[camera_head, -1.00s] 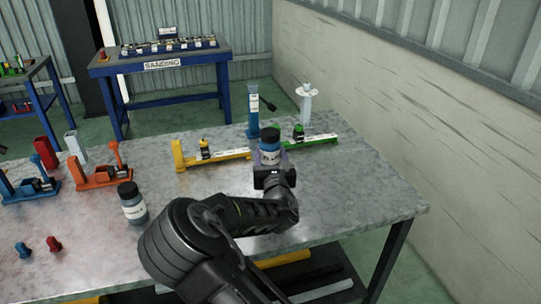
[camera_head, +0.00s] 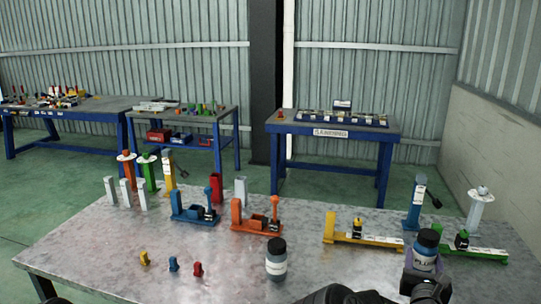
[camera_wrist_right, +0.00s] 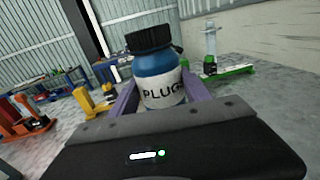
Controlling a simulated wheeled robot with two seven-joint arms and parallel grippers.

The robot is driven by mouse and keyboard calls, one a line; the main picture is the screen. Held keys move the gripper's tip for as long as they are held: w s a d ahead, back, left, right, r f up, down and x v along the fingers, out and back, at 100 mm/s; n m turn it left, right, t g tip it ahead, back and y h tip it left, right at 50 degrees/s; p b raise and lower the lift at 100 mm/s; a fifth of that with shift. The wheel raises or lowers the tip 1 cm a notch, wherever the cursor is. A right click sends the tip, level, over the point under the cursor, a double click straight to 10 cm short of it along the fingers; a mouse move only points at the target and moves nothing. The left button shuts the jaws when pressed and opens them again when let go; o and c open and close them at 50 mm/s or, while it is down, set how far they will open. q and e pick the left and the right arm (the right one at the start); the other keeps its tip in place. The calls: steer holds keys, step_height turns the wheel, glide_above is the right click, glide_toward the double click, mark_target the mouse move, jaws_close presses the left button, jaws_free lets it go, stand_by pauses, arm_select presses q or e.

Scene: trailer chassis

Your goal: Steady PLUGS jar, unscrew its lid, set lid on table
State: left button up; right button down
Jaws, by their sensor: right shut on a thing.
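The PLUGS jar (camera_head: 426,250) is blue with a white label and a dark lid (camera_head: 428,236). It is at the right of the table in the head view. In the right wrist view the jar (camera_wrist_right: 161,84) looks upright or nearly so, with its black lid (camera_wrist_right: 149,39) on. The purple fingers of my right gripper (camera_head: 423,264) are shut around the jar, one on each side. I cannot tell whether the jar's base touches the table. My left gripper is not in view.
A second dark-lidded jar (camera_head: 276,262) stands on the table (camera_head: 215,262) near the front. Blue and orange fixtures and small coloured pieces are further left. The front middle has bare room.

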steer(key=a+f+n+y, duration=0.2)
steer(key=a, duration=0.6)
steer(key=a+f+n+t+y, duration=0.1)
steer(key=a+f+y, duration=0.1)
steer(key=a, duration=0.7)
steer(key=a+f+n+t+y, duration=0.1)
steer(key=a+y, duration=0.3)
steer(key=a, duration=0.4)
steer(key=shift+s+a+f+n, duration=0.4)
steer(key=shift+f+n, duration=0.1)
steer(key=shift+n, duration=0.3)
steer(key=shift+a, duration=0.1)
steer(key=s+a+f+n+y, duration=0.1)
steer(key=s+a+y, duration=0.1)
steer(key=s+a, duration=0.3)
steer(key=s+a+f+n+y, duration=0.1)
steer(key=s+a, duration=0.4)
steer(key=a, duration=0.5)
steer(key=n+y, duration=0.1)
steer(key=y, duration=0.1)
steer(key=shift+s+a+f+g+y, duration=0.2)
steer(key=shift+s+f+g+y, duration=0.05)
steer(key=shift+f+g+y, duration=0.1)
